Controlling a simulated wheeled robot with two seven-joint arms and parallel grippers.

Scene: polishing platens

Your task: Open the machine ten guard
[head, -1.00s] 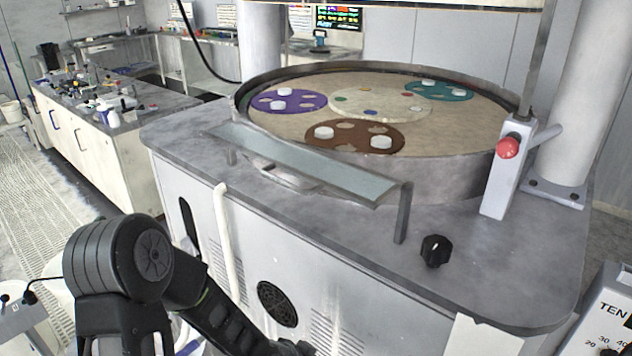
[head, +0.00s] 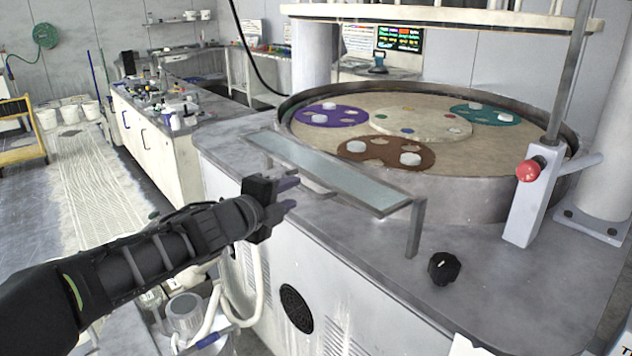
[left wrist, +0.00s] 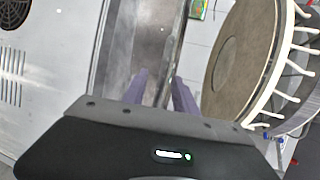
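The guard (head: 330,172) is a long, narrow glassy panel in a grey frame. It stands on legs along the front edge of the polishing machine's grey top (head: 470,255), before the round platen (head: 330,150). My left gripper (head: 292,194) is in front of the guard's left half, its purple fingers pointing right. In the left wrist view the two fingers (left wrist: 160,95) are apart, with nothing visibly held. A narrow framed strip, apparently the guard (left wrist: 172,50), shows beyond the fingers; contact cannot be told. My right gripper is not in view.
A red knob (head: 528,170) on a grey post and a black knob (head: 444,268) are on the machine's right side. Purple, brown and teal discs with white pucks lie on the platen. A cluttered bench (head: 160,150) stands at the left. Pale hoses hang below my arm.

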